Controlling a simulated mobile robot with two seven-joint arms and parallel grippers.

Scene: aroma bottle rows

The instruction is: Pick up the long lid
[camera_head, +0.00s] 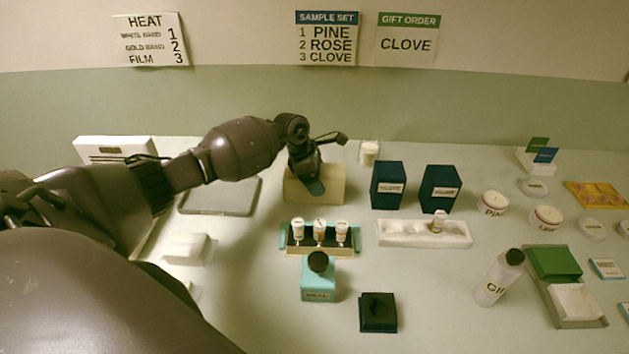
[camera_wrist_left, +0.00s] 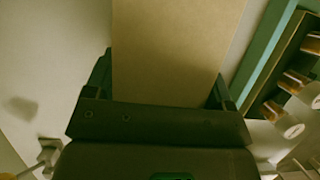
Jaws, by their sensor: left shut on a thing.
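The long lid (camera_head: 331,188), a plain tan block-like piece, is behind the teal-edged tray (camera_head: 284,240) in the head view. My left gripper (camera_head: 314,187) comes down over it from above and is shut on it. In the left wrist view the lid's tan face (camera_wrist_left: 178,45) fills the space between the fingers of my left gripper (camera_wrist_left: 162,85). I cannot tell whether the lid touches the table. The tray holds three small white-capped bottles in a row. My right gripper is not in view.
Two dark blue boxes (camera_head: 387,186) stand right of the lid. A white holder (camera_head: 400,233) with one bottle lies in front of them. A teal bottle (camera_head: 318,283) stands before the tray. A grey tray (camera_head: 215,204) lies left of the lid.

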